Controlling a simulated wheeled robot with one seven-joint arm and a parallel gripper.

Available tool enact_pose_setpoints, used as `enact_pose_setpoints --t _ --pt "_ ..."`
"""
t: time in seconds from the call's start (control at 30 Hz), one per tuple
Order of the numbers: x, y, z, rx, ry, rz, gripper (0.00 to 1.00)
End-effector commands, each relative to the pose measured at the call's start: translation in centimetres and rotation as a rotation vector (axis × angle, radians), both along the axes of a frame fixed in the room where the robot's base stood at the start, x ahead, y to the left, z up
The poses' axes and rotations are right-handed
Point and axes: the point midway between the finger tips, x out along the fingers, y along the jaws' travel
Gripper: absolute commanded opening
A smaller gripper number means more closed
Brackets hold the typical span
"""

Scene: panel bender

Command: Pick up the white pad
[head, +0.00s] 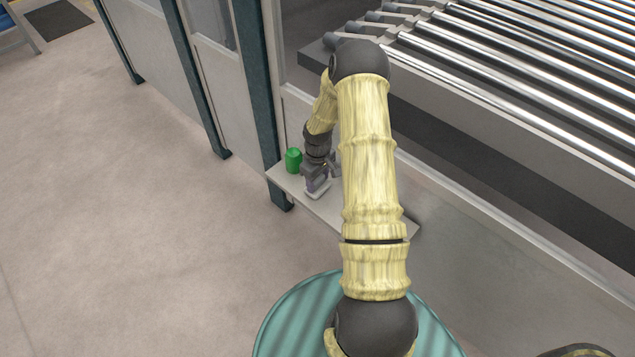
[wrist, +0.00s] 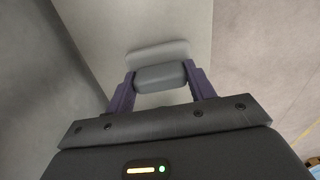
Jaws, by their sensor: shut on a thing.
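The white pad (head: 319,191) is at my gripper, low over the narrow shelf (head: 385,217) in the head view. My gripper (head: 318,182) points down and is shut on it. In the wrist view the two purple fingers of my gripper (wrist: 161,86) grip the sides of the pad (wrist: 161,77), which looks grey and rounded there. A paler band lies just beyond it; I cannot tell whether it is part of the pad. I cannot tell whether the pad touches the shelf.
A green cylinder (head: 293,160) stands on the shelf just left of my gripper. A teal post (head: 262,110) and machine panels rise behind the shelf. A roller conveyor (head: 520,70) is at the upper right. Open floor (head: 120,200) lies left.

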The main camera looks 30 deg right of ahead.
Motion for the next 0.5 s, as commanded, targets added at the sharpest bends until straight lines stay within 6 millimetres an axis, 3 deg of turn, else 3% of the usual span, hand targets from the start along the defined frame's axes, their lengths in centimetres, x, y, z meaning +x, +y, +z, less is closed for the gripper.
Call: enact_pose_setpoints --t 0.17,0.5 --pt "0.1 -0.1 1.6 -0.001 -0.003 -0.001 0.32" --pt "0.1 -0.1 8.0 -0.002 -0.004 -0.001 0.32"
